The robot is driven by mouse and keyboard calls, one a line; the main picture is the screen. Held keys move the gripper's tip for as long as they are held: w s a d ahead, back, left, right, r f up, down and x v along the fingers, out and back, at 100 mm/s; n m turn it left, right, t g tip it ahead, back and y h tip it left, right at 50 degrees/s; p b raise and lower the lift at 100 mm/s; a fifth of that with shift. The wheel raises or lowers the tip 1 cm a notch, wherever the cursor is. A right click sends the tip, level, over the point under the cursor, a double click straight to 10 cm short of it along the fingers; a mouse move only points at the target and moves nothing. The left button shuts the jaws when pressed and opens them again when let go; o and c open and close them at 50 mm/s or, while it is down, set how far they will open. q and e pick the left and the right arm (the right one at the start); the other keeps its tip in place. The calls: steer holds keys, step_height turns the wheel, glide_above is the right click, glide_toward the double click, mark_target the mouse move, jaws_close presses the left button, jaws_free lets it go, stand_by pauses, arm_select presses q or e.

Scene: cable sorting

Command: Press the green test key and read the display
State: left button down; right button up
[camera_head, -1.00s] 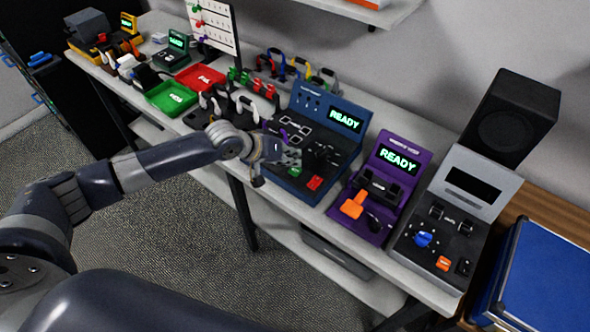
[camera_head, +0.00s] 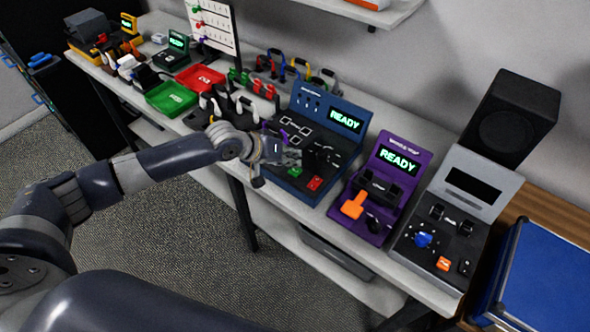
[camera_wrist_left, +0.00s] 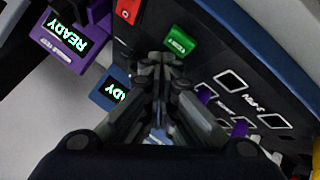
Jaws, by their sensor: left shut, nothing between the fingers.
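The blue tester (camera_head: 279,172) stands on the bench, its display (camera_head: 344,119) lit with READY in green. The green key (camera_head: 294,172) sits near its front edge, beside a red key (camera_head: 315,183). My left gripper (camera_head: 292,157) is shut and empty, over the tester panel close to the green key. In the left wrist view, the green key (camera_wrist_left: 181,40) lies just beyond and right of the closed fingertips (camera_wrist_left: 160,58), apart from them in the picture. The tester's display (camera_wrist_left: 115,89) is partly hidden by the fingers there. My right gripper is not in view.
A purple tester (camera_head: 370,207) also reading READY and a grey unit (camera_head: 437,243) with a dark screen stand to the right. A green tray (camera_head: 170,98), a red tray (camera_head: 200,77) and several cables are to the left. A black speaker (camera_head: 515,115) stands behind.

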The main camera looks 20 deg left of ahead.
mark_target(292, 169)
arm_select(q)
steer(key=shift+f, duration=0.1)
steer(key=shift+f, duration=0.35)
steer(key=shift+f, duration=0.4)
stand_by(0.7)
steer(key=shift+r+p, duration=0.85)
steer(key=shift+p, duration=0.1)
step_height(292, 169, up, 5)
steer(key=p, duration=0.5)
